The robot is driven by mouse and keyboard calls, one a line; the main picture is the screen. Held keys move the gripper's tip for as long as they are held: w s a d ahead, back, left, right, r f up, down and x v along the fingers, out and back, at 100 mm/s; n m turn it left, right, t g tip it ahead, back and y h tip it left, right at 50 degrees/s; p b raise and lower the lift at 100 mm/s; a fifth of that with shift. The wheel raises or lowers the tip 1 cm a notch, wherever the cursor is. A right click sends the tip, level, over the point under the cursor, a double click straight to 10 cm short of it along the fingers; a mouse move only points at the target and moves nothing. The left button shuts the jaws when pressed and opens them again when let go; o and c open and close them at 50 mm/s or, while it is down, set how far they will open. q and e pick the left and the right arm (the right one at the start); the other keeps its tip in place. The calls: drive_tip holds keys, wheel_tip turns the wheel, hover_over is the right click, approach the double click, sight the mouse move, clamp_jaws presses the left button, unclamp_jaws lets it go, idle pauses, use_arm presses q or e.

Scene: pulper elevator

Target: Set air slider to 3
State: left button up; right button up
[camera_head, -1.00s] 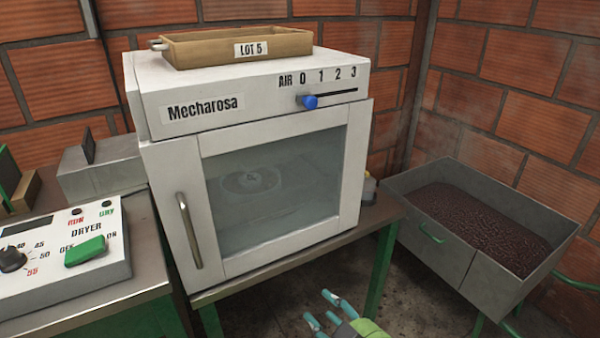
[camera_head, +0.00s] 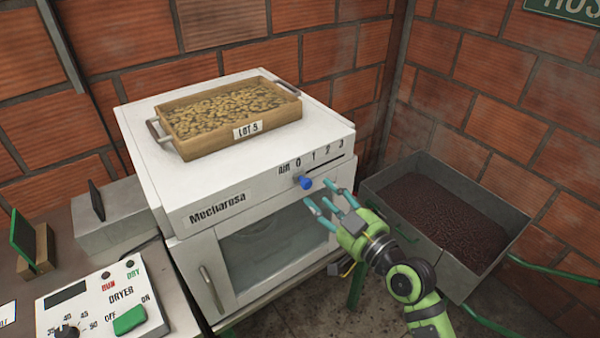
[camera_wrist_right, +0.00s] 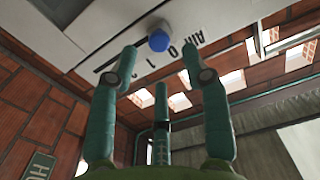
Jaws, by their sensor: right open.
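The air slider's blue knob (camera_head: 304,182) sits at the left end of its slot, below the 0 of the scale marked AIR 0 1 2 3. It is on the front panel of the white Mecharosa machine (camera_head: 265,205). My right gripper (camera_head: 325,202) has its teal fingers spread open, just below and right of the knob, apart from it. In the right wrist view the knob (camera_wrist_right: 158,40) shows beyond the open fingers (camera_wrist_right: 155,75), with nothing between them. My left gripper is not in view.
A wooden LOT 5 tray (camera_head: 183,150) of beans lies on top of the machine. A metal bin (camera_head: 400,168) of dark beans stands at right. The dryer panel (camera_head: 85,312) is at lower left.

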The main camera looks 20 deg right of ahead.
sight(309, 184)
drive_tip(key=p+x, duration=0.2)
drive_tip(key=x, duration=0.4)
drive_tip(key=shift+w+a, duration=0.1)
drive_tip(key=shift+w, duration=0.1)
drive_tip(key=shift+f, duration=0.1)
clamp_jaws()
